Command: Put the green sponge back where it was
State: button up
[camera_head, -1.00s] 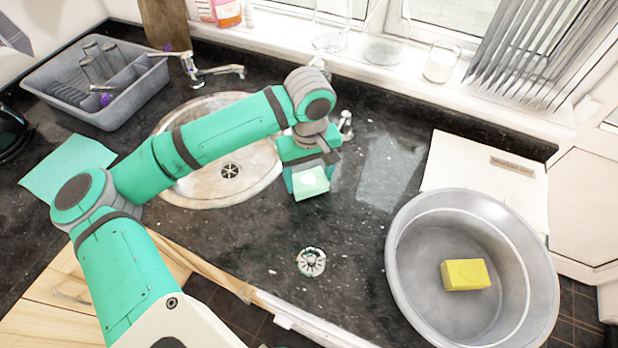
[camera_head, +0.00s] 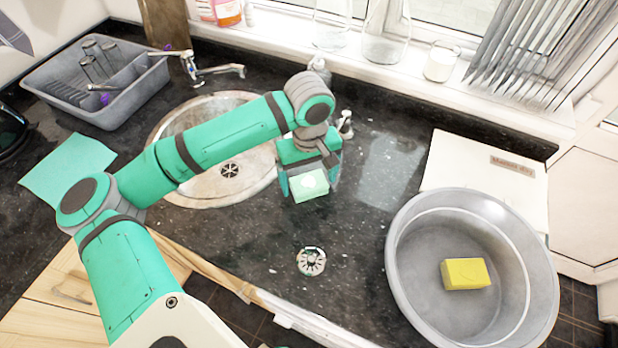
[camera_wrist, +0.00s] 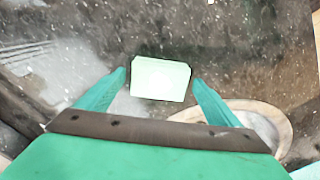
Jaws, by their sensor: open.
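The pale green sponge (camera_head: 310,186) is on the dark counter side of the sink's right rim, below my gripper (camera_head: 308,172). In the wrist view the sponge (camera_wrist: 160,80) lies between the two teal fingertips, with narrow gaps at both sides. My gripper (camera_wrist: 159,76) is open, with its fingers around the sponge and not closed on it. I cannot tell whether the fingertips reach the counter. My gripper partly hides the sponge's far side in the head view.
A grey basin (camera_head: 405,275) with a yellow sponge (camera_head: 465,273) stands at the right. A round sink (camera_head: 205,190) lies left of my gripper, with a tap (camera_head: 215,70) behind. A green cloth (camera_head: 68,168) and dish rack (camera_head: 60,103) are at left. Counter in front is mostly clear.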

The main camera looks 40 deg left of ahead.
aim_at(309, 183)
notch_tip(309, 183, up, 12)
dwell(0.5)
dwell(0.5)
